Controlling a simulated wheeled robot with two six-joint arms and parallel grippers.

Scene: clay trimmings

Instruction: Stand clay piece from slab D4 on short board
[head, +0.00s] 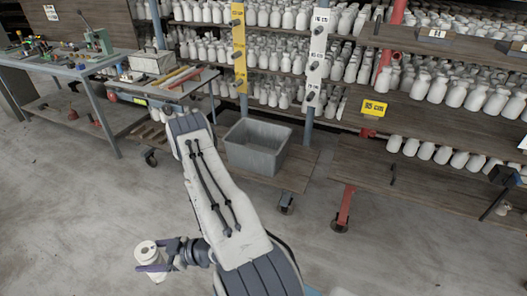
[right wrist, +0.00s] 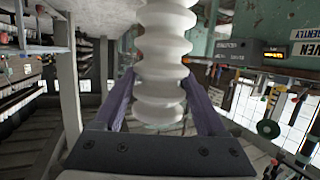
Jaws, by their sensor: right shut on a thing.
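My right gripper (head: 152,258) is at the lower left of the head view, held out over the floor. Its purple fingers are shut on a white ribbed clay piece (head: 147,249), which has a small hole in its top. In the right wrist view the clay piece (right wrist: 162,62) stands lengthwise between the two fingers (right wrist: 160,108), with stacked bulges and a rounded end. The clay piece looks roughly upright in the head view. My left gripper is not in view. I cannot tell which board is the short board, nor make out slab D4.
A grey tub (head: 257,150) sits on a low wheeled wooden platform. Shelves of white bottles (head: 455,92) fill the back and right, with a yellow cm sign (head: 374,108). A workbench (head: 60,68) with tools stands at the left.

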